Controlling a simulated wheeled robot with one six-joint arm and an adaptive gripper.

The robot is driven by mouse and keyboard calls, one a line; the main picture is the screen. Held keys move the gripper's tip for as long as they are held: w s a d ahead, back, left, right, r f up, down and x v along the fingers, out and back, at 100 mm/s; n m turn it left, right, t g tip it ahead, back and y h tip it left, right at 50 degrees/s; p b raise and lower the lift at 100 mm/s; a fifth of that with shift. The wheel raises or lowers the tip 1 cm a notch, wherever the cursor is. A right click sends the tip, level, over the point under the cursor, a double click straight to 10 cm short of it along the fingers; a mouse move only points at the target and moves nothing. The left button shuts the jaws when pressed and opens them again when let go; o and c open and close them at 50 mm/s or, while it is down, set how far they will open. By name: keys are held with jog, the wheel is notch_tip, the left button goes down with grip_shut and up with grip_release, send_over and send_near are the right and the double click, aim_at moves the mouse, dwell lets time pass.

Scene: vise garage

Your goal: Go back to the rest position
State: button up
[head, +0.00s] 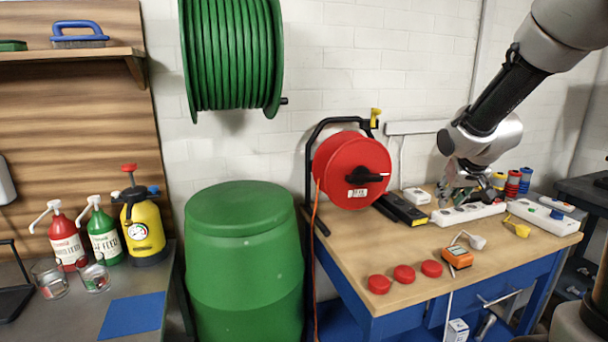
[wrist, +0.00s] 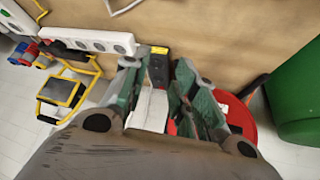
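My gripper (head: 466,190) hangs from my arm over the back part of the wooden workbench (head: 352,250), just above a white power strip (head: 450,216). In the wrist view my gripper (wrist: 160,68) shows two green-and-black fingers spread apart. A dark box with a yellow end (wrist: 158,66) and a white box (wrist: 150,108) show between and beyond the fingers. Nothing is visibly held. In the head view the fingertips overlap the things behind them, so their exact height above the bench is hard to tell.
A red cable reel (head: 352,165) stands at the bench's left. Several red discs, including one at front left (head: 379,284), and an orange tape measure (head: 457,258) lie near the front edge. A green barrel (head: 243,265) stands left of the bench, below a green hose reel (head: 230,55).

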jog(key=s+a+r+g, duration=0.1)
jog(key=s+r, duration=0.2)
jog(key=s, duration=1.1)
jog(key=s+a+r+g, duration=0.1)
jog(key=s+r, duration=0.2)
jog(key=s, duration=1.2)
jog(key=shift+s+a+r+g+y, duration=0.2)
jog(key=shift+a+g+y, duration=0.1)
jog(key=shift+y, duration=0.1)
